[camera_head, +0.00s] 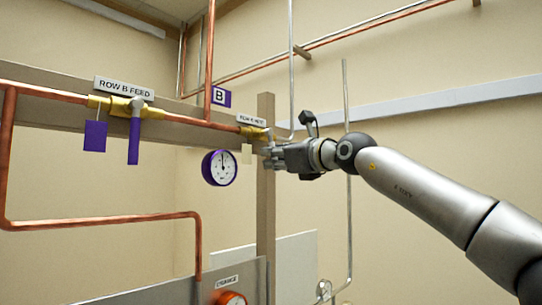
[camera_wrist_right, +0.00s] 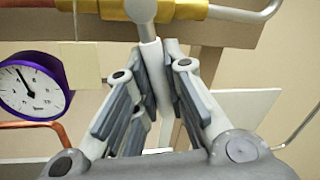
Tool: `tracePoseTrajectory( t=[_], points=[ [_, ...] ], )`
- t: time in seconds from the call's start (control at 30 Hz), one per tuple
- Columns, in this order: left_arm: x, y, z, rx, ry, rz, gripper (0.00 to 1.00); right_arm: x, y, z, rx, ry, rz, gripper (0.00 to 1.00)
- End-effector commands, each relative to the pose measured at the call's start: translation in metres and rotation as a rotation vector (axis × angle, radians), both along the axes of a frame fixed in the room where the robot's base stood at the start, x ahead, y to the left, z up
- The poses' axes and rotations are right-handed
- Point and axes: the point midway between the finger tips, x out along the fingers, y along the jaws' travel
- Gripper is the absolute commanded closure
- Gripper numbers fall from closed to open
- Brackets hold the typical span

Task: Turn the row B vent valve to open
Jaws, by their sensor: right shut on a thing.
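The row B vent valve (camera_head: 252,132) is a brass body on the copper pipe, under a small label too small to read surely. Its brass body (camera_wrist_right: 185,9) also shows at the top of the right wrist view. A light grey lever (camera_wrist_right: 152,52) hangs down from its round hub, across the pipe's line. My right gripper (camera_head: 268,157) is at the valve from the right. In the right wrist view its fingers (camera_wrist_right: 157,75) are shut on the lever, on either side of it. My left gripper is in neither view.
A cream tag (camera_head: 247,153) hangs beside the lever, left of my fingers. A purple-rimmed gauge (camera_head: 219,168) is just below left. The ROW B FEED valve (camera_head: 125,106) has a purple lever (camera_head: 134,141) pointing down. A wooden post (camera_head: 266,220) stands behind my gripper.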

Motion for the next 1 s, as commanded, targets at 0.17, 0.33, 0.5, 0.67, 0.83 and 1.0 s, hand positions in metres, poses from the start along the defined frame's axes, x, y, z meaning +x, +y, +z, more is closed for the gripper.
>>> tracePoseTrajectory(
  t=[0.17,0.33,0.5,0.67,0.83,1.0],
  points=[
    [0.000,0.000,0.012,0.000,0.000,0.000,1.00,0.005,-0.006,0.006,-0.083,-0.086,0.001,1.00],
    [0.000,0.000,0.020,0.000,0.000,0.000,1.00,0.008,-0.008,0.009,-0.149,-0.155,0.001,1.00],
    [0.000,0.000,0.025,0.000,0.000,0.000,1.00,0.010,-0.010,0.010,-0.190,-0.196,0.000,1.00],
    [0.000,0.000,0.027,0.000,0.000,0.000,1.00,0.010,-0.011,0.010,-0.208,-0.214,0.000,1.00],
    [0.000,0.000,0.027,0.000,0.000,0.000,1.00,0.010,-0.011,0.010,-0.213,-0.218,0.000,1.00],
    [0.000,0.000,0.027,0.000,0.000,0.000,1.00,0.010,-0.011,0.010,-0.212,-0.217,0.000,1.00]
  ],
)
